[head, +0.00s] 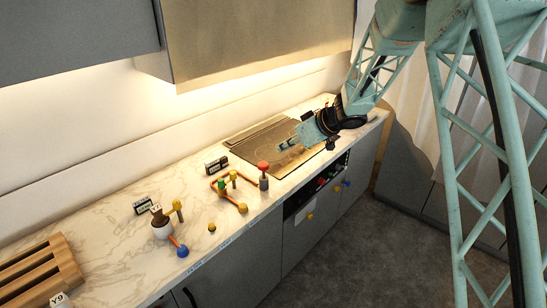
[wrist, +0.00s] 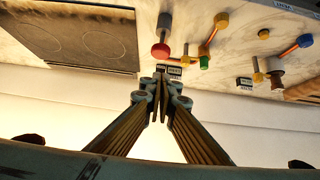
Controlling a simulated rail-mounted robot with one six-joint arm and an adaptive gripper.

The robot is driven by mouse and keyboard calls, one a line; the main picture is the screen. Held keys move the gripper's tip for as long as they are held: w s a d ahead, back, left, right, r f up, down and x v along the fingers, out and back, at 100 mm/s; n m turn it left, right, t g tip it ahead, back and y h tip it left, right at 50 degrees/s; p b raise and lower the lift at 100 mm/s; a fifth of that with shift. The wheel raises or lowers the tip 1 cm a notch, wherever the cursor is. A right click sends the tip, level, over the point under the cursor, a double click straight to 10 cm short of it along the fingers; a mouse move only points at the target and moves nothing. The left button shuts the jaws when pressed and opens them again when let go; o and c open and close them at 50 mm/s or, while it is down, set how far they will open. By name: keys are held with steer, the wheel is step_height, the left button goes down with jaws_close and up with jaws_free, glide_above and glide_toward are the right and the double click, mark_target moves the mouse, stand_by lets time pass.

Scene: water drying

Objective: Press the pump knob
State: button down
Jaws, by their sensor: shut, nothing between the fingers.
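A red knob (head: 263,166) tops a short grey post on the marble counter, just left of the cooktop; it also shows in the wrist view (wrist: 160,50). No label marks it as the pump knob. Beside it stands an assembly of orange pipes (head: 229,199) with yellow and green caps, seen in the wrist view (wrist: 210,37) too. My gripper (head: 284,146) is above the cooktop, to the right of the red knob and apart from it. In the wrist view the fingers (wrist: 160,78) are together and empty.
The cooktop (head: 250,150) lies under my gripper. A white pot-like part (head: 162,229) with an orange, blue-ended lever (head: 182,251) stands further left. A slatted wooden rack (head: 40,268) is at the far left. Upper cabinets (head: 250,35) overhang the counter's back.

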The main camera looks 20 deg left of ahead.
steer(key=shift+a+f, duration=0.75)
steer(key=b, duration=0.1)
glide_toward(263, 164)
steer(key=r+x, duration=0.1)
steer(key=x, duration=0.4)
steer(key=shift+a+f, duration=0.15)
steer(key=shift+f, duration=0.55)
